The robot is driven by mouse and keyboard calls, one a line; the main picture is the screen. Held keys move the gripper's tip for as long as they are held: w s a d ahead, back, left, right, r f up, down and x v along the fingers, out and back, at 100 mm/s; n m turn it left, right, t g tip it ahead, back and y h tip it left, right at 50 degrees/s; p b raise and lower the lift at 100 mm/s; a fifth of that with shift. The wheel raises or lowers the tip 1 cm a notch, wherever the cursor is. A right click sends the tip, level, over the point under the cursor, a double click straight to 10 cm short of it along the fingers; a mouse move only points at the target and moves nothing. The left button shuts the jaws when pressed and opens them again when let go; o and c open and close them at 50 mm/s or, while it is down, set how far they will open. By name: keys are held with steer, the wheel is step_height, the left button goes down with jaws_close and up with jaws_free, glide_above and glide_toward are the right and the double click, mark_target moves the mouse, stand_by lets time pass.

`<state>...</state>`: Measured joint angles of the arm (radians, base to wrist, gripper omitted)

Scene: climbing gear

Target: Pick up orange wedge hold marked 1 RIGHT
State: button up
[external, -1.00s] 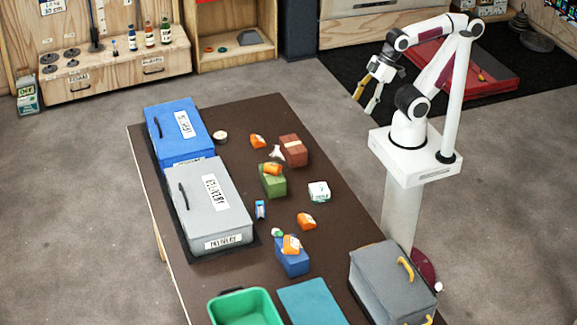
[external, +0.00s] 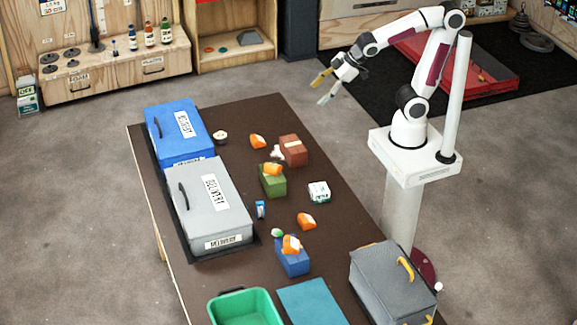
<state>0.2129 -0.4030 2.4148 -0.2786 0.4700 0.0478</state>
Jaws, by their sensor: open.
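Several orange wedge holds are on the brown table. One orange hold (external: 257,141) lies on the table near the far end. Another orange hold (external: 272,169) sits on a green block (external: 273,183). A third orange hold (external: 306,221) lies on the table to the right of centre. A further orange hold (external: 291,243) sits on a blue block (external: 292,262). Their markings are too small to read, so I cannot tell which is 1 RIGHT. My gripper (external: 322,89) is open and empty, in the air beyond the table's far right edge, apart from all holds.
A red-brown block (external: 293,151) and a white box (external: 319,191) stand near the holds. A blue case (external: 180,132) and a grey case (external: 212,214) line the left side. A green bin (external: 244,309), teal mat (external: 313,304) and grey toolbox (external: 391,281) are at the near end.

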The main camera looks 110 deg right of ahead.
steer(key=w+d+f+t+h, duration=0.1)
steer(key=w+d+f, duration=0.2)
steer(key=w+d, duration=0.65)
steer(key=n+t+y, duration=0.3)
glide_above(260, 139)
steer(key=s+d, duration=0.2)
steer(key=s, duration=0.1)
step_height(260, 139, down, 15)
steer(key=s+f+y, duration=0.1)
steer(key=f, duration=0.1)
steer(key=f+y, duration=0.1)
steer(key=f, duration=0.1)
steer(key=s+f+t+y, duration=0.1)
steer(key=f, duration=0.2)
steer(key=shift+s+a, duration=0.1)
steer(key=shift+s, duration=0.2)
steer(key=shift+s+a+f+y, duration=0.15)
steer(key=shift+s+f+y, duration=0.15)
steer(key=shift+s+f, duration=0.15)
steer(key=shift+w, duration=0.2)
steer(key=shift+x, duration=0.95)
steer(key=shift+w+f, duration=0.1)
steer(key=shift+w, duration=0.15)
